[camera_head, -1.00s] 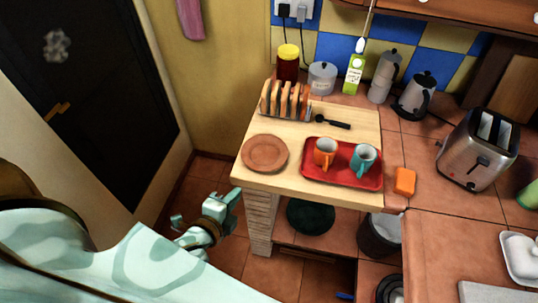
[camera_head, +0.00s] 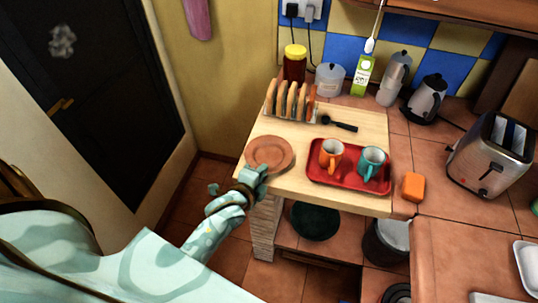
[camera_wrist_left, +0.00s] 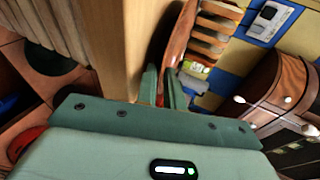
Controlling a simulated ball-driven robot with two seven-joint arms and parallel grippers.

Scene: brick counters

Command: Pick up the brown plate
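The brown plate (camera_head: 270,153) lies flat on the light wooden board (camera_head: 345,122), near its left front corner. My left gripper (camera_head: 255,177) is at the plate's front edge, its fingers pointing towards the rim. In the left wrist view the two fingers (camera_wrist_left: 163,88) stand a little apart with a narrow gap between them. The plate's rim (camera_wrist_left: 180,38) shows close ahead of the fingertips there; I cannot tell whether they touch it. My right gripper is not in view.
A red tray (camera_head: 345,184) with an orange mug (camera_head: 331,153) and a teal mug (camera_head: 371,160) stands right of the plate. Left of the board is open floor.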

